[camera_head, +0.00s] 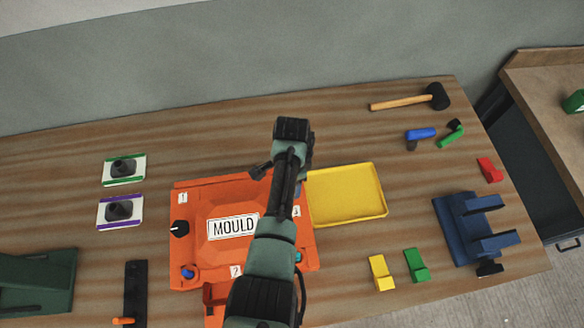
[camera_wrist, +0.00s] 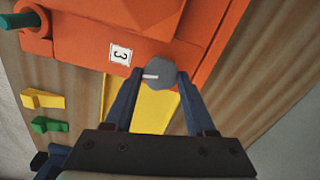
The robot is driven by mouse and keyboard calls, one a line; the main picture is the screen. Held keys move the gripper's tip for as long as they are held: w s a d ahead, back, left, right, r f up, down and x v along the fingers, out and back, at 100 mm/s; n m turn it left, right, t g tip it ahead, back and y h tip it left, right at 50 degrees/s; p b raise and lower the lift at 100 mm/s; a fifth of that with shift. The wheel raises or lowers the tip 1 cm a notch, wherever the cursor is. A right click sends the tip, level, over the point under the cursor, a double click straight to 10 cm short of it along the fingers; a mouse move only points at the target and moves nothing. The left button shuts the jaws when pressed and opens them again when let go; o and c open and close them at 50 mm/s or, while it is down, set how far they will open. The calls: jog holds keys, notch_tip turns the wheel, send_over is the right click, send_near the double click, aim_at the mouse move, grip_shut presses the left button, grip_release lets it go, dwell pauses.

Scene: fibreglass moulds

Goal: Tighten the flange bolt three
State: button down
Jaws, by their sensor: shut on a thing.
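The orange mould (camera_head: 205,250) lies on the bench with a MOULD plate (camera_head: 233,227) on top. Flange bolt three (camera_wrist: 161,70), a grey head with a white mark, sits at the mould's edge beside the "3" label (camera_wrist: 120,54) in the wrist view. My gripper (camera_wrist: 158,76) has its two dark blue fingers on either side of this bolt head, shut on it. In the head view my arm covers the bolt and most of the gripper; the "3" label (camera_head: 296,211) shows beside the arm.
A yellow tray (camera_head: 345,194) lies right of the mould. Yellow (camera_head: 380,272) and green (camera_head: 416,265) blocks, a dark blue stand (camera_head: 470,228) and a mallet (camera_head: 410,98) are further right.

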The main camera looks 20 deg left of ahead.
jog(key=m, duration=0.5)
jog(key=shift+m, duration=0.3)
jog(key=m, duration=0.4)
jog(key=shift+m, duration=0.3)
jog(key=m, duration=0.4)
jog(key=shift+m, duration=2.6)
jog(key=shift+r, duration=0.1)
jog(key=shift+c, duration=1.1)
grip_release()
